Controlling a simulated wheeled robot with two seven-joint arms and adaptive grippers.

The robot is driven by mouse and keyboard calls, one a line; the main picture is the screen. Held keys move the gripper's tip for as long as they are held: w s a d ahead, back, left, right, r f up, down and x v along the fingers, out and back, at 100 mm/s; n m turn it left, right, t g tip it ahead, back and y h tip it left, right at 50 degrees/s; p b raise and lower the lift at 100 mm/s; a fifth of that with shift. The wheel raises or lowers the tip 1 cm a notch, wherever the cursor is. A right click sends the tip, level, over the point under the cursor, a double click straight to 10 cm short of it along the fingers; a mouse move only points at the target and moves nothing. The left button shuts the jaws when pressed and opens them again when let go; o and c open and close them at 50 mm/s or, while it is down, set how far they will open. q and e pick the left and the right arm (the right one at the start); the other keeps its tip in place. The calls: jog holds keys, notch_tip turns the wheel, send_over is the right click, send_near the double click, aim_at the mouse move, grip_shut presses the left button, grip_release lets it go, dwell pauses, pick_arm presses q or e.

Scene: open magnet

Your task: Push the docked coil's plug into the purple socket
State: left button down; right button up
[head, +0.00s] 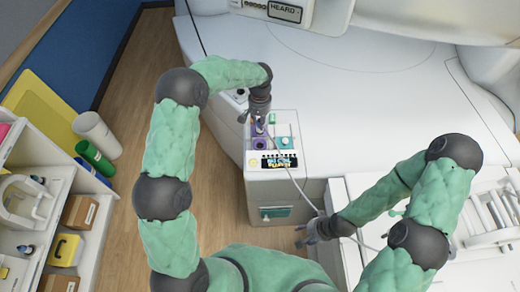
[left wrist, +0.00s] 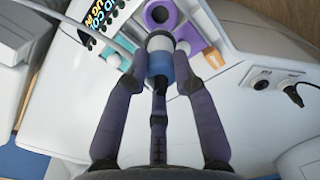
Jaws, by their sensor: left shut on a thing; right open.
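My left gripper (head: 260,122) is shut on the plug, over the console's purple panel. In the left wrist view, the plug (left wrist: 159,62) is blue with a pale end, between the fingers. A round purple socket (left wrist: 158,14) shows just beyond the plug; its dark hole is uncovered. The purple socket also shows in the head view (head: 260,143). The plug's tip hides part of the panel, so I cannot tell whether it touches. A thin pale cable (head: 300,190) runs from the plug toward the lower right. My right gripper (head: 308,234) is open near the cable.
The large white machine bed (head: 340,75) stretches behind. A white slatted frame (head: 495,215) is at right. Shelves (head: 40,215) stand at left beyond clear wooden floor.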

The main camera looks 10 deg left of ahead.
pick_arm(q)
jog(key=shift+f+b, duration=1.9)
jog(key=shift+f, duration=1.4)
jog(key=shift+f+b, duration=1.15)
jog(key=shift+f, duration=0.55)
jog(key=c, duration=0.9)
grip_release()
jog(key=shift+c, duration=0.2)
notch_tip(320, 180, up, 12)
jog(key=shift+f, duration=0.1)
